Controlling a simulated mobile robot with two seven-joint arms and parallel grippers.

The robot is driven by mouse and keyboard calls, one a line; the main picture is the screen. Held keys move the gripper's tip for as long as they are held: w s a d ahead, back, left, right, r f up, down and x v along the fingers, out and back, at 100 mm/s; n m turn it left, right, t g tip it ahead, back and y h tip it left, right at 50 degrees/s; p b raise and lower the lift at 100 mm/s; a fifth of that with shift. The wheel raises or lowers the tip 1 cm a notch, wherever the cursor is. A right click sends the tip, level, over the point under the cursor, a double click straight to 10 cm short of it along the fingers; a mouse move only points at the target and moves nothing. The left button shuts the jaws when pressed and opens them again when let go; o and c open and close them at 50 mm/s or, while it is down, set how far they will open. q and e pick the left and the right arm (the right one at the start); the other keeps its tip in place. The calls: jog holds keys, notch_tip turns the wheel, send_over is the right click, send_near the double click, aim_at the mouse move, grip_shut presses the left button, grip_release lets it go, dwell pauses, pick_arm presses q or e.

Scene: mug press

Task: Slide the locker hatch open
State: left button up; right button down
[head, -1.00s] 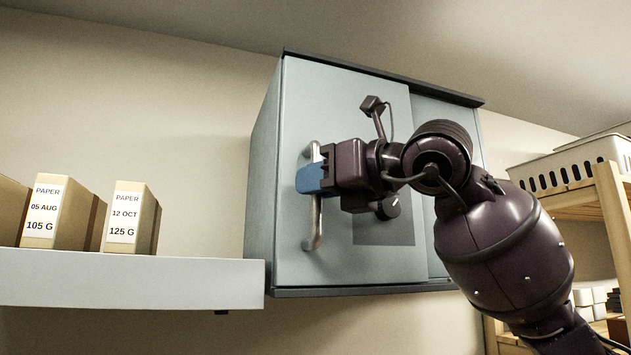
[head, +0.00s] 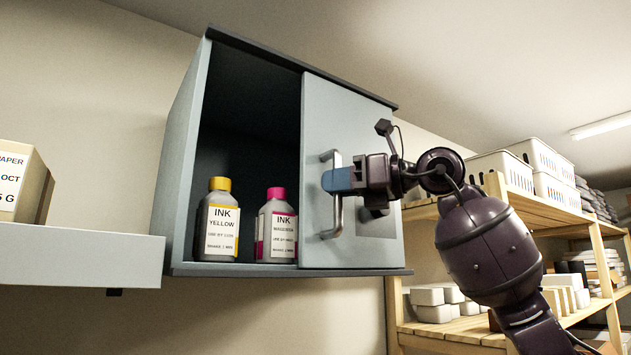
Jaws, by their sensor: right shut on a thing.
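The grey wall locker (head: 182,165) hangs in the middle of the head view. Its sliding hatch (head: 345,115) stands over the right part of the front, and the left part is open. My right gripper (head: 337,180) is shut on the metal bar handle (head: 336,215) of the hatch, its blue fingertips around the bar. Inside the opening stand an ink bottle with a yellow cap (head: 220,222) and one with a pink cap (head: 277,225), the latter close beside the hatch edge. My left gripper is not in view.
A white wall shelf (head: 80,255) with a paper box (head: 22,182) is at the left. A wooden rack (head: 560,215) with white baskets (head: 540,160) and small boxes stands at the right, behind my right arm.

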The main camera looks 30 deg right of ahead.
jog(key=shift+d, duration=0.25)
jog(key=c, duration=1.1)
grip_release()
jog(key=shift+s, duration=0.1)
jog(key=b+v, duration=0.2)
jog(key=v, duration=0.8)
jog(key=shift+s+d+b, duration=0.15)
jog(key=shift+s+b, duration=0.1)
jog(key=shift+b, duration=0.05)
